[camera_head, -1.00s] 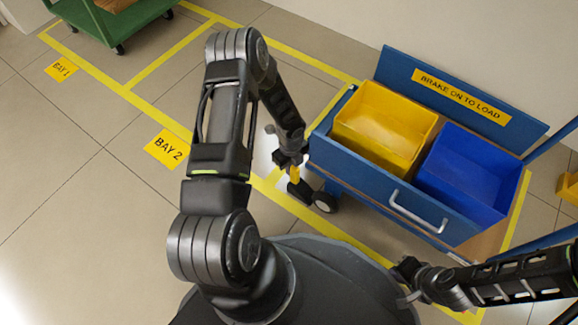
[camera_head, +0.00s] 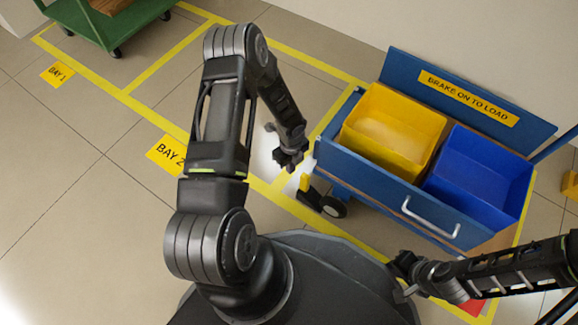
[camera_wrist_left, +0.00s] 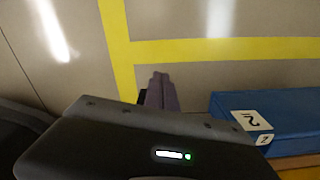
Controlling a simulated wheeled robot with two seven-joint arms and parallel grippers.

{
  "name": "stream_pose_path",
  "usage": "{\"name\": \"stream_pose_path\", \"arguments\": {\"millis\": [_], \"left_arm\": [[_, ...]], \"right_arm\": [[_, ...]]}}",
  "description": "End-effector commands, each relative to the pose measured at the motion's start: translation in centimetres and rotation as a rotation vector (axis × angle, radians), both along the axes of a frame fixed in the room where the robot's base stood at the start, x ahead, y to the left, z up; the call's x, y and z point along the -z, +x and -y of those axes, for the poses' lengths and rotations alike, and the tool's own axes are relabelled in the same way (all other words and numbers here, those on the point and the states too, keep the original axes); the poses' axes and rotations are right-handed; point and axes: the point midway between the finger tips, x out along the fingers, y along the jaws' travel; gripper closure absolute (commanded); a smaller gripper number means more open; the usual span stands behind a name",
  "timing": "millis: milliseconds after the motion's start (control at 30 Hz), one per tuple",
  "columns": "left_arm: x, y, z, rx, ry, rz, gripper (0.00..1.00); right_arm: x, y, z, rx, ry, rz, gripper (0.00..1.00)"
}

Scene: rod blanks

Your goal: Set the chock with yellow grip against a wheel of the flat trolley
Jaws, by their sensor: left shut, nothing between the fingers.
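The chock with yellow grip (camera_head: 306,183) is on the floor in the head view, a dark wedge with an upright yellow grip. It sits at the left side of a dark wheel (camera_head: 334,207) under the blue trolley (camera_head: 352,171) and appears to touch it. My left gripper (camera_head: 290,163) is just above and left of the yellow grip, apart from it. Its fingers are together and empty in the left wrist view (camera_wrist_left: 160,92); the chock does not show there. My right gripper (camera_head: 404,277) is low at the right, its fingers too unclear to judge.
The blue trolley carries a yellow bin (camera_head: 392,130) and a blue bin (camera_head: 478,175). A green flat trolley (camera_head: 108,27) stands at the far left. Yellow floor lines and the BAY 2 label (camera_head: 166,153) mark bare tiles. A red thing (camera_head: 472,307) shows near my right arm.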

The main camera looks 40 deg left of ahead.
Motion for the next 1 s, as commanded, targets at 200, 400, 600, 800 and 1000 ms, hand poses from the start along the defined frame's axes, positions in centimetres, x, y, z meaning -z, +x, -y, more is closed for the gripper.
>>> {"name": "stream_pose_path", "arguments": {"millis": [200,400,600,800,1000], "left_arm": [[-4.3,0.1,0.0,-0.001,-0.001,0.003,1.00],[-7.9,0.1,0.0,0.000,-0.001,0.003,1.00],[-9.4,0.1,0.0,0.001,-0.001,0.002,1.00],[-9.5,0.0,0.0,0.001,-0.001,0.001,1.00],[-9.5,0.0,0.0,0.001,-0.001,0.001,1.00]], "right_arm": [[-2.2,-0.3,0.1,0.001,-0.005,-0.002,1.00],[-3.7,-0.6,-0.1,-0.002,-0.008,-0.004,1.00],[-4.3,-0.7,-0.1,-0.004,-0.007,-0.008,1.00],[-4.3,-0.8,-0.1,-0.005,-0.008,-0.007,1.00],[-4.3,-0.7,-0.1,-0.004,-0.007,-0.008,1.00]]}}
